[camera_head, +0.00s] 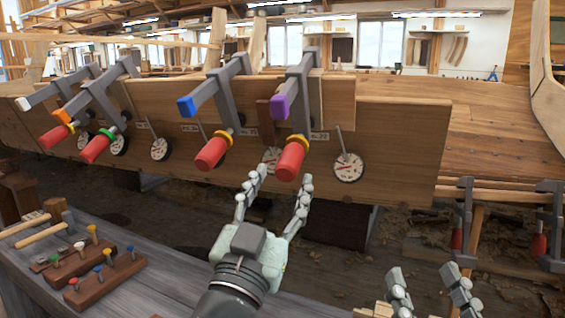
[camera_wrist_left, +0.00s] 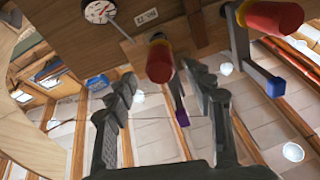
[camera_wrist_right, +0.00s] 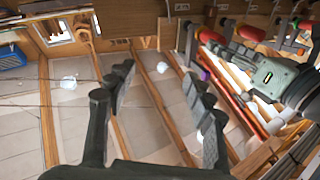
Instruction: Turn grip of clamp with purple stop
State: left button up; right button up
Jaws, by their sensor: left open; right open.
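The clamp with the purple stop (camera_head: 280,107) is the rightmost of a row on the plank (camera_head: 390,130). Its red grip (camera_head: 290,161) hangs below a yellow collar and points down toward me. My left gripper (camera_head: 283,180) is open, with its fingertips to either side of the grip's lower end, and nothing is shut on it. In the left wrist view the grip (camera_wrist_left: 160,63) shows between and beyond the fingers, and the purple stop (camera_wrist_left: 182,118) is partly behind them. Whether a finger touches the grip I cannot tell. My right gripper (camera_head: 428,284) is open and empty at the lower right.
A blue-stop clamp (camera_head: 186,107) with a red grip is the left neighbour; orange and white ones stand further left. A dial (camera_head: 348,167) sits right of the grip. A bench (camera_head: 170,262) with pegged blocks is at lower left. Two clamps hang at the right.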

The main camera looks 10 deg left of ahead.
aim_at(285, 176)
pick_arm(q)
jog(key=x, duration=0.5)
jog(key=shift+w+p, duration=0.1)
jog(key=shift+p, duration=0.2)
pick_arm(e)
jog(key=shift+w+a+f+g+h, duration=0.2)
jog(key=shift+f+g, duration=0.2)
jog(key=shift+f, duration=0.15)
jog(key=shift+w+a+f+g+h, duration=0.1)
jog(key=shift+w+f+g, duration=0.05)
jog(key=shift+f+g, duration=0.3)
pick_arm(q)
jog(key=c, duration=1.2)
jog(key=shift+o, duration=0.2)
jog(key=m+p, duration=0.2)
jog(key=m, duration=0.1)
jog(key=m+p, duration=0.1)
jog(key=m, duration=0.2)
pick_arm(e)
jog(key=d+f+g+h, duration=0.2)
jog(key=d+f+g, duration=0.1)
jog(key=f, duration=0.4)
jog(key=w+d+f+g+h, duration=0.1)
jog(key=d+f+g+h, duration=0.1)
jog(key=f, duration=0.5)
jog(key=shift+d+f+g+h, duration=0.15)
jog(key=shift+d+g+h, duration=0.15)
jog(key=shift+d+g, duration=0.55)
jog(key=shift+a, duration=0.1)
